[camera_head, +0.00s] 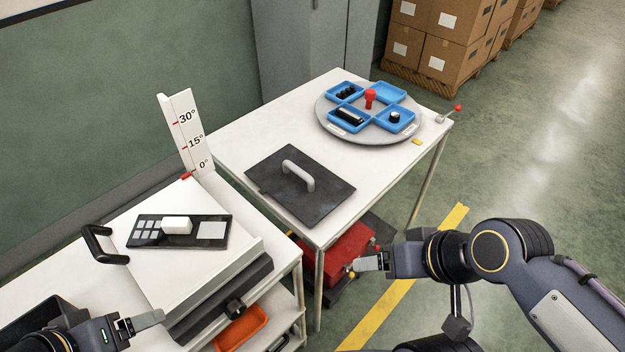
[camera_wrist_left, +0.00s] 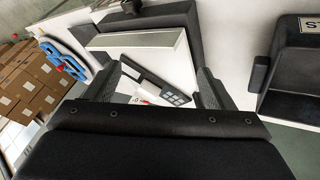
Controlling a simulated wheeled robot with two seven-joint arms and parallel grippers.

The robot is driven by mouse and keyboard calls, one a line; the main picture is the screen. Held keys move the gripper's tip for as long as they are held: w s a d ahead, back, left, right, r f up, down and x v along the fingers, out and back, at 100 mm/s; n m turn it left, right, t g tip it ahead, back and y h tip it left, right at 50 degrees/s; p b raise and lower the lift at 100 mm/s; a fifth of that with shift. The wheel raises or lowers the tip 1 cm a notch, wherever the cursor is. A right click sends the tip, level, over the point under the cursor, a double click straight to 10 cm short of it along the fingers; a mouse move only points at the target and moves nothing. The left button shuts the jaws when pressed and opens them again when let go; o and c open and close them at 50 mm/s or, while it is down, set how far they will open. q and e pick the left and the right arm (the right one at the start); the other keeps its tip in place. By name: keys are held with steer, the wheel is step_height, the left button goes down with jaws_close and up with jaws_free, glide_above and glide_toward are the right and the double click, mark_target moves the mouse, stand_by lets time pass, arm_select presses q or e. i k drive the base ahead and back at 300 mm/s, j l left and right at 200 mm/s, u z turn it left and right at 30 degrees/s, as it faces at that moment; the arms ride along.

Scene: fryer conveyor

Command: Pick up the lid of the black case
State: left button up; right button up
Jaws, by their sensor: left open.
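A flat, dark square lid-like plate (camera_head: 265,178) with a raised grey handle (camera_head: 299,175) lies on the far white table. A black open box (camera_head: 28,320) is partly visible at the lower left, and a black case-like body (camera_wrist_left: 292,80) shows at the right of the left wrist view. I cannot tell whether the plate belongs to it. My left gripper (camera_head: 138,322) is open and empty in front of the white hinged unit, well away from the plate; its fingers also show in the left wrist view (camera_wrist_left: 168,90). My right gripper (camera_head: 368,262) is right of the plate, beyond the table edge; its jaw opening is unclear.
A white hinged unit (camera_head: 165,275) with a black handle and control panel stands beside an angle scale (camera_head: 185,130). A round grey tray (camera_head: 335,127) with blue bins sits at the far table's back. An orange bin (camera_head: 240,328) is on a lower shelf. Stacked boxes stand behind.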

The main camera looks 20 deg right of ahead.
mark_target(307, 189)
steer(key=z, duration=0.45)
steer(key=u, duration=0.5)
steer(key=k+l+u, duration=0.1)
steer(key=u, duration=0.85)
steer(key=k+u, duration=0.1)
steer(key=u, duration=0.4)
steer(key=k+u, duration=0.1)
steer(key=u, duration=0.4)
steer(key=k+l, duration=0.1)
steer(key=l, duration=0.45)
steer(key=k+l+z, duration=0.1)
steer(key=l, duration=0.45)
steer(key=k+l, duration=0.1)
steer(key=l, duration=0.5)
steer(key=k+l, duration=0.1)
steer(key=l, duration=0.45)
steer(key=z, duration=0.05)
